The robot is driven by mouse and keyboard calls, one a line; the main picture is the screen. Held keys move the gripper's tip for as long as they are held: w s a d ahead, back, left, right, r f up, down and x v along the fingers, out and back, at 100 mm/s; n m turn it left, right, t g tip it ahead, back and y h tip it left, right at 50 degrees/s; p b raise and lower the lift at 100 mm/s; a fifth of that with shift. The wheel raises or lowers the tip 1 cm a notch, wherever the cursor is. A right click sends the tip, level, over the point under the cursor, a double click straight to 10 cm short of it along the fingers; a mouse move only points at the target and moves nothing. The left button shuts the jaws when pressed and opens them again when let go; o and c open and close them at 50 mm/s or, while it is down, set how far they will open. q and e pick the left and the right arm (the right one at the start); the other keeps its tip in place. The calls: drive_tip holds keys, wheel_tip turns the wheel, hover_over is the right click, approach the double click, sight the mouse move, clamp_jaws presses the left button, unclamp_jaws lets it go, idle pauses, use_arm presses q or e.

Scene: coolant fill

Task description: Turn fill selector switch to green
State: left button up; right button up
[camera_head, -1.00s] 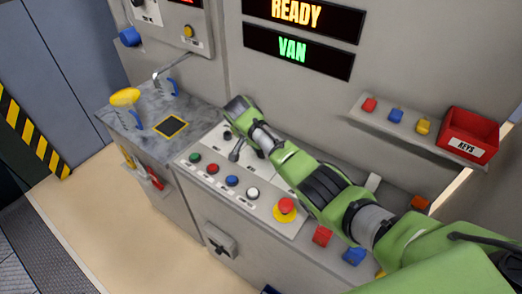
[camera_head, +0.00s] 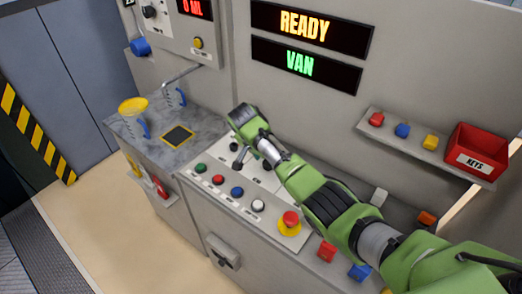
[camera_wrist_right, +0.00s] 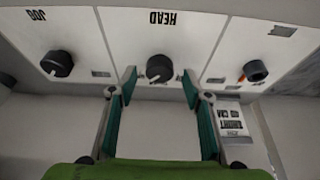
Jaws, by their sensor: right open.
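The knob lies between the fingertips in the picture, with a gap on each side; I cannot tell the depth. Knobs marked JOG (camera_wrist_right: 57,63) and one with an orange mark (camera_wrist_right: 256,70) flank it. In the head view my right gripper (camera_head: 238,158) is over the sloped panel, partly hidden by its arm. Another black knob (camera_head: 149,11) is on the wall box by the 0 ML display. No readable label names the fill selector. My left gripper is not in view.
Green, red, blue and white buttons and a red emergency stop (camera_head: 290,220) line the panel's front. A shelf with a red KEYS bin (camera_head: 478,150) is at right. Displays read READY and VAN.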

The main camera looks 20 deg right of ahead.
drive_tip(key=v, duration=1)
drive_tip(key=shift+f, duration=0.1)
